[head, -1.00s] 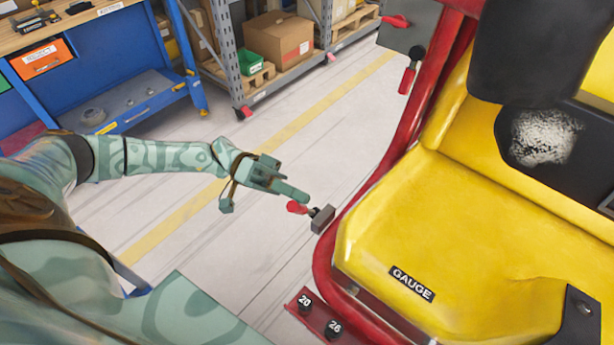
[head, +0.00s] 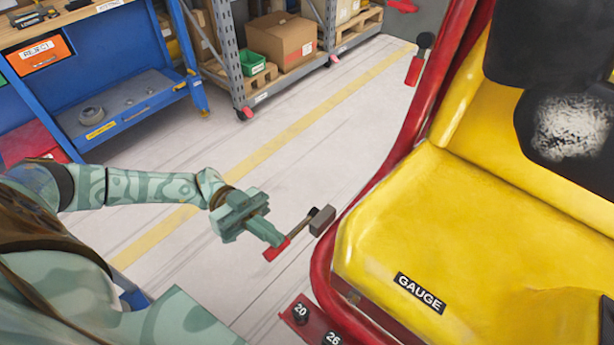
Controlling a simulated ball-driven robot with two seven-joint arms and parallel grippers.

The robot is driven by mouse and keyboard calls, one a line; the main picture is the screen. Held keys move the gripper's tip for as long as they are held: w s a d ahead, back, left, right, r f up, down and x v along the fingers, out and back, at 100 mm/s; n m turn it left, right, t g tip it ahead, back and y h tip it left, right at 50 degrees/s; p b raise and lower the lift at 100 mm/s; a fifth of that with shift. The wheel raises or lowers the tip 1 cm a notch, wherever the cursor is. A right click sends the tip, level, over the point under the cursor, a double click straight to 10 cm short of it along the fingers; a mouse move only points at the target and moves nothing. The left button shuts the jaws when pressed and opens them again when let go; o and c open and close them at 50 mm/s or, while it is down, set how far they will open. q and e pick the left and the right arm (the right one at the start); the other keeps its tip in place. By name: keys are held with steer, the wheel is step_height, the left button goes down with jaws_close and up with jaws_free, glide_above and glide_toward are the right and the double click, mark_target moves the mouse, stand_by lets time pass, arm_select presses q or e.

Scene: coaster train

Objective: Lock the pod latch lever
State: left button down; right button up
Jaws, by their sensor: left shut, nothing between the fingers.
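The pod is a yellow seat (head: 420,235) in a red tubular frame (head: 322,262). A latch lever (head: 299,229) with a red grip (head: 277,250) sticks out from a grey block (head: 322,221) on the left side of the frame. The lever points down and to the left. My left gripper (head: 276,240) is shut with nothing between its fingers. Its fingertips are right at the red grip and seem to touch it from above; they cover part of it. My right gripper is not in view.
A second red-handled lever (head: 415,68) hangs higher on the frame. A red plate with round knobs marked 20 (head: 300,312) and 26 (head: 333,338) sits below. A blue workbench (head: 115,105) and a grey shelf rack (head: 228,55) stand behind. The floor between is clear.

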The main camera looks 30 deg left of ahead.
arm_select(q)
steer(key=shift+s+f, duration=0.1)
steer(key=shift+f, duration=0.3)
steer(key=shift+s+f, duration=0.1)
steer(key=shift+f, duration=0.1)
stand_by(0.3)
steer(key=shift+r, duration=0.1)
step_height(320, 180, up, 4)
steer(key=p, duration=0.3)
steer(key=w+a+f+b, duration=0.1)
steer(key=a+b, duration=0.1)
steer(key=a, duration=0.7)
steer(key=shift+w+f+b, duration=0.15)
steer(key=shift+w+b, duration=0.2)
steer(key=shift+d, duration=0.1)
